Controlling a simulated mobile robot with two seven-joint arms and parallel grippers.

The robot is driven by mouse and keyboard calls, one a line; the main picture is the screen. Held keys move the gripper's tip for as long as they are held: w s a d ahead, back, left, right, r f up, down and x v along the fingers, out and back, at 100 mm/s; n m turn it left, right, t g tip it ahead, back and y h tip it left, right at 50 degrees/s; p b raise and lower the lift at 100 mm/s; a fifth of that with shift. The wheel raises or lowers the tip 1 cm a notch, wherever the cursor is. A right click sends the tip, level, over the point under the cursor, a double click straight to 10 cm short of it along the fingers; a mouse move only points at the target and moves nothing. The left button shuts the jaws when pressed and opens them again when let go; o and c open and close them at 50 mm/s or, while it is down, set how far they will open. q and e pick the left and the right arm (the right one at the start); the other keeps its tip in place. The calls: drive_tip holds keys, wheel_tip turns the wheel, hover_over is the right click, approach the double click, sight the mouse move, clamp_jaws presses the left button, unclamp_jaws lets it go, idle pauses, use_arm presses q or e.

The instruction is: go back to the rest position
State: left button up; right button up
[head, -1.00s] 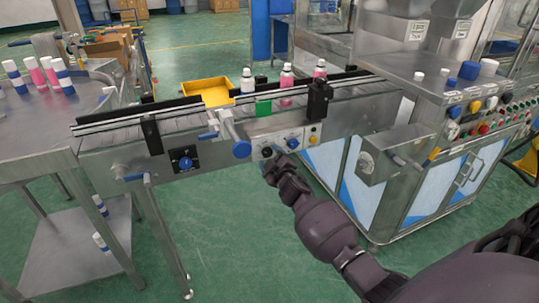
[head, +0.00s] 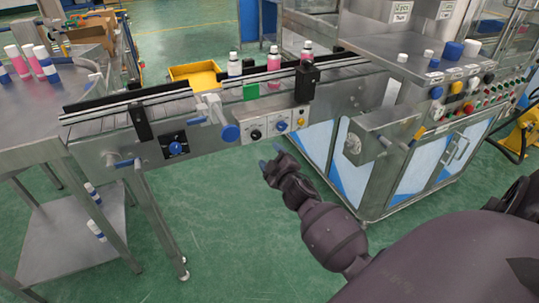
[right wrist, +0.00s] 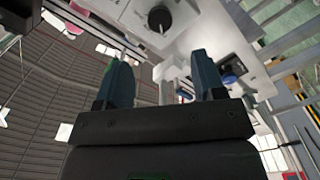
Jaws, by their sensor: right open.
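My right gripper (head: 271,157) is open and empty in the head view, in front of and below the conveyor's control panel (head: 270,130). Its two fingers (right wrist: 165,85) stand apart in the right wrist view with nothing between them. A dark round knob (right wrist: 159,17) shows beyond them there. The gripper is apart from the panel in the head view. My left gripper is not in view.
The conveyor (head: 100,118) carries several bottles, including a white one (head: 234,68) and a pink one (head: 274,62). A yellow tray (head: 195,75) is behind it. A steel table (head: 30,135) stands left, a machine cabinet (head: 400,70) right. Green floor lies open below.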

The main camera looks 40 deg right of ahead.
use_arm(q)
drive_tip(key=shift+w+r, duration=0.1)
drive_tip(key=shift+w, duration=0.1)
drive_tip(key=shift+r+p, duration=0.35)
drive_tip(key=shift+p, duration=0.05)
use_arm(e)
drive_tip(key=s+a+f+m+g+y, duration=0.1)
drive_tip(key=s+a+f, duration=0.3)
drive_tip(key=s, duration=0.5)
drive_tip(key=s+a+f+m+g+y, duration=0.2)
drive_tip(key=s+a+f+m+g, duration=0.1)
drive_tip(key=s, duration=0.7)
drive_tip(key=s+a+f+m+g+y, duration=0.1)
drive_tip(key=s+a+f, duration=0.4)
drive_tip(key=s, duration=0.5)
drive_tip(key=shift+a+f+m+g, duration=0.3)
drive_tip(key=shift+a+m+g, duration=0.35)
drive_tip(key=shift+a, duration=0.5)
drive_tip(key=shift+s, duration=0.1)
